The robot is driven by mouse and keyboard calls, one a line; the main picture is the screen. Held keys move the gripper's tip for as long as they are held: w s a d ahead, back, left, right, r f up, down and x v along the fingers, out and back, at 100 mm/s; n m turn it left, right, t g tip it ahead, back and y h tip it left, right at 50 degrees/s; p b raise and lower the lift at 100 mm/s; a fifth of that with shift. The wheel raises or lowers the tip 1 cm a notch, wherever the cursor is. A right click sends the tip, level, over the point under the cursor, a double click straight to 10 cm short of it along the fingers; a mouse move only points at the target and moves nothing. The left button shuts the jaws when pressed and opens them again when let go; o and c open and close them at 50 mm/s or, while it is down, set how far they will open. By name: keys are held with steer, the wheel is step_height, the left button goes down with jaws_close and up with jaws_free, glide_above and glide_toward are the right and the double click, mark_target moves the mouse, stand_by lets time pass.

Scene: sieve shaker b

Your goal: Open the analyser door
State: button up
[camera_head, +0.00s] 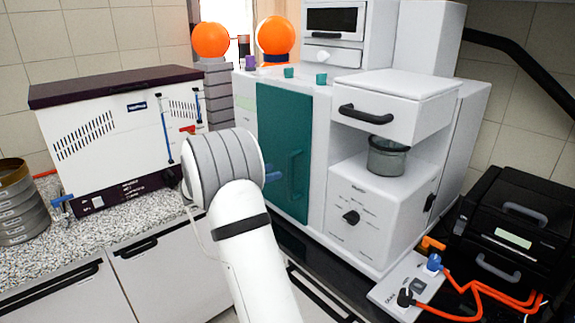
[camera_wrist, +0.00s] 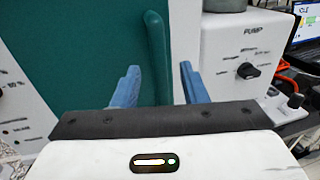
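The analyser door (camera_head: 283,125) is a tall teal panel on the front of the white analyser and looks closed. Its vertical teal handle (camera_head: 295,175) is on the door's right part. In the wrist view the door (camera_wrist: 70,50) fills the upper left, and the handle (camera_wrist: 156,58) shows between the two blue fingers. My gripper (camera_wrist: 160,75) is open, with nothing between its fingertips that I can see it touching. The handle seems to lie ahead of the fingertips; the exact gap cannot be told. In the head view my arm hides most of the gripper.
A white pump unit (camera_head: 385,195) with a black knob stands right of the door. A white box instrument (camera_head: 120,125) stands on the speckled counter (camera_head: 130,215) at left. Orange cables (camera_head: 480,290) and a black case (camera_head: 520,220) are at lower right.

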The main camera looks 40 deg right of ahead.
steer(key=d, duration=0.2)
steer(key=d+p, duration=0.1)
steer(key=d, duration=0.2)
steer(key=d+p, duration=0.1)
steer(key=d, duration=0.2)
steer(key=shift+s, duration=0.4)
steer(key=shift+a, duration=0.1)
jaws_close()
